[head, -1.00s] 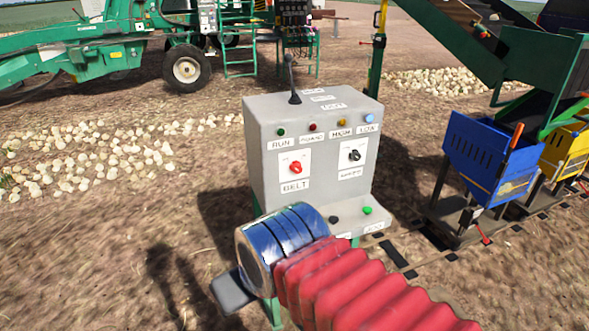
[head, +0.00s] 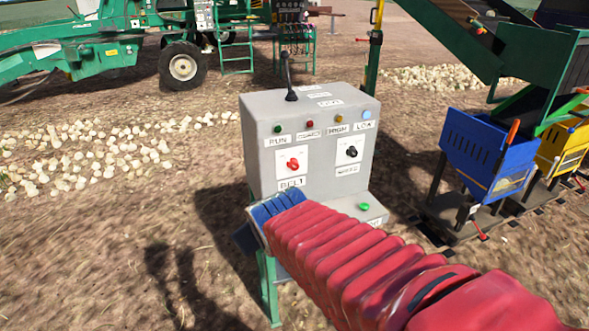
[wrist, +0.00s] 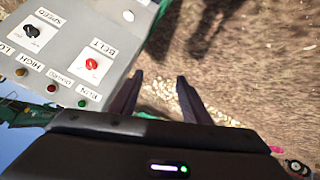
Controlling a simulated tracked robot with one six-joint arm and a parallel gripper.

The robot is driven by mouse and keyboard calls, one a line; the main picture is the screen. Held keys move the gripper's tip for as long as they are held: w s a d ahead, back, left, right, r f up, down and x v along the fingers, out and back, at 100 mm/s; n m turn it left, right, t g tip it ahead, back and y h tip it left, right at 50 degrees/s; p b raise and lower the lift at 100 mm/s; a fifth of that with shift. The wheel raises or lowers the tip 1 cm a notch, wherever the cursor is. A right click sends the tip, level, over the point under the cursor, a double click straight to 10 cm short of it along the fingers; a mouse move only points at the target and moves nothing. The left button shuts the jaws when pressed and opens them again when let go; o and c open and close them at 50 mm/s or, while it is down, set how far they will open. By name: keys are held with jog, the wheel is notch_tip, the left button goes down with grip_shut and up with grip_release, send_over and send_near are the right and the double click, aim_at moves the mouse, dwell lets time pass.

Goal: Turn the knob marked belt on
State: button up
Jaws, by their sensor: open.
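The red knob (head: 293,163) marked BELT sits on a white plate on the left of the grey control box's front face. It also shows in the wrist view (wrist: 92,64), to the left of my gripper. My gripper (wrist: 160,84) is open and empty, its two dark fingers apart and pointing past the box's edge over bare ground. In the head view the gripper is mostly hidden behind my red-sleeved arm, below and left of the knob. The gripper does not touch the knob.
The black SPEED knob (head: 351,151) is right of the belt knob. Indicator lamps line the top, and a black lever (head: 289,78) stands on the box (head: 315,185). A green button (head: 364,206) sits on the lower ledge. A blue bin (head: 488,150) stands to the right.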

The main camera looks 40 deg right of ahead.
jog(key=w+d+f+n+t+h, duration=0.25)
jog(key=w+d, duration=0.55)
jog(key=d, duration=0.4)
jog(key=s+d+f+n+t, duration=0.1)
jog(key=d+f+n+t, duration=0.2)
jog(key=d, duration=0.6)
jog(key=n+t, duration=0.2)
jog(key=t, duration=0.1)
jog(key=shift+d+f, duration=0.3)
jog(key=shift+f, duration=0.05)
jog(key=shift+w+y, duration=0.15)
jog(key=shift+y, duration=0.1)
